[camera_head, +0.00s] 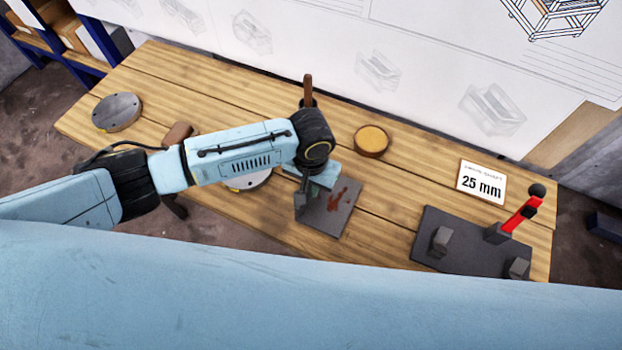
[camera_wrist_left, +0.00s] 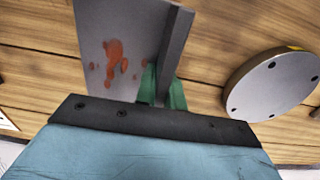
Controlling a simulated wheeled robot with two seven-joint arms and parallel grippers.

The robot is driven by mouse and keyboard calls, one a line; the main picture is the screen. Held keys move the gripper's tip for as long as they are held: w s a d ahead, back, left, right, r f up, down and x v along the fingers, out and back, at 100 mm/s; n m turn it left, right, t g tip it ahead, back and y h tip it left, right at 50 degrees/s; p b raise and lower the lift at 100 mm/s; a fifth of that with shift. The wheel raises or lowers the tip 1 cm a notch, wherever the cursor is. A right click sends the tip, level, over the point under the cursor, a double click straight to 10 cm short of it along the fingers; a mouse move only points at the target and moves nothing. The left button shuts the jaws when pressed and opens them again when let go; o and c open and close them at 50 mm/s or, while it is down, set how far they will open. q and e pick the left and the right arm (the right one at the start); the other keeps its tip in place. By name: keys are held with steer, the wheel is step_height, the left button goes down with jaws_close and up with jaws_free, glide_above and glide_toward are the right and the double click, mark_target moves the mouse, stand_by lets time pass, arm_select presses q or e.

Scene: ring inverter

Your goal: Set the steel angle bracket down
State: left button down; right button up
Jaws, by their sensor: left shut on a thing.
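The steel angle bracket (camera_head: 330,208) is a grey plate with reddish-brown rust spots and an upright flange, near the front middle of the wooden table in the head view. My left gripper (camera_head: 303,184) is over its left side. In the left wrist view the bracket's spotted plate (camera_wrist_left: 98,50) and its flange (camera_wrist_left: 176,52) show close up. The left gripper (camera_wrist_left: 163,90), with green fingertips, is shut on the flange. Whether the bracket touches the table is hard to tell. My right gripper is not in view.
A round steel disc (camera_head: 117,111) lies at the left of the table (camera_head: 190,85); another disc (camera_wrist_left: 272,84) is beside the bracket. A round tan-topped piece (camera_head: 371,140), a "25 mm" card (camera_head: 481,182) and a dark fixture with a red lever (camera_head: 470,245) are to the right.

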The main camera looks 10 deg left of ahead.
arm_select(q)
steer(key=shift+w+d+r, duration=0.15)
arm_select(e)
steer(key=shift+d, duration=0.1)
arm_select(q)
steer(key=c, duration=1.8)
jaws_free()
steer(key=shift+f, duration=0.2)
steer(key=o, duration=0.3)
steer(key=shift+r, duration=0.15)
